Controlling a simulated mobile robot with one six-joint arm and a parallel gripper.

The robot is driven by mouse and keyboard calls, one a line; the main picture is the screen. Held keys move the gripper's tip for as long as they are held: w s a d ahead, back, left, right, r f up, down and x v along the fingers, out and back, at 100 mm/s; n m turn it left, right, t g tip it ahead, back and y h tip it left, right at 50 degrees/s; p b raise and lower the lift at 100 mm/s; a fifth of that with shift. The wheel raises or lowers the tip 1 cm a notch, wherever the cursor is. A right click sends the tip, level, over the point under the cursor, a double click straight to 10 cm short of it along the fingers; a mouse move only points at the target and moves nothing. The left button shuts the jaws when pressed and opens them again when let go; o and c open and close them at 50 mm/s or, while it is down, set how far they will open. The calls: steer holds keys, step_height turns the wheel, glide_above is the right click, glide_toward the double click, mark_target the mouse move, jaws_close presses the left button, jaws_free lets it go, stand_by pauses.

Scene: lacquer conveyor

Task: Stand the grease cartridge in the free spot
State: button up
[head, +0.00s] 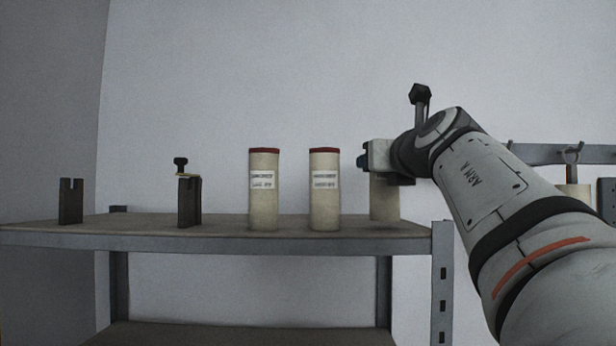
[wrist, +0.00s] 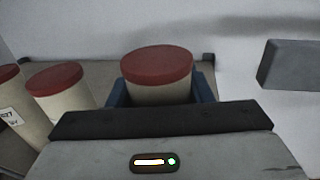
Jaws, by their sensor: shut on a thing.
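The grease cartridge (head: 385,203) is a cream cylinder, upright at the right end of the shelf. My gripper (head: 372,160) is shut on its upper part and hides its top in the head view. In the wrist view, its red cap (wrist: 157,60) shows between the blue fingers of my gripper (wrist: 160,88). Its base is close to the shelf top; I cannot tell whether it touches. Two similar red-capped cartridges, one at the middle (head: 263,205) and one to its right (head: 324,205), stand upright in a row to the left of the held one.
The shelf (head: 200,241) has a grey metal front edge. Two dark notched blocks stand on its left part, one bare (head: 70,203) and one with a small black-headed piece on top (head: 188,203). A hook rail (head: 540,154) is on the wall at right.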

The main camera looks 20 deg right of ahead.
steer(key=shift+f, duration=0.6)
steer(key=o, duration=1.2)
steer(key=shift+s+f, duration=0.1)
steer(key=shift+f, duration=0.05)
steer(key=shift+r, duration=0.2)
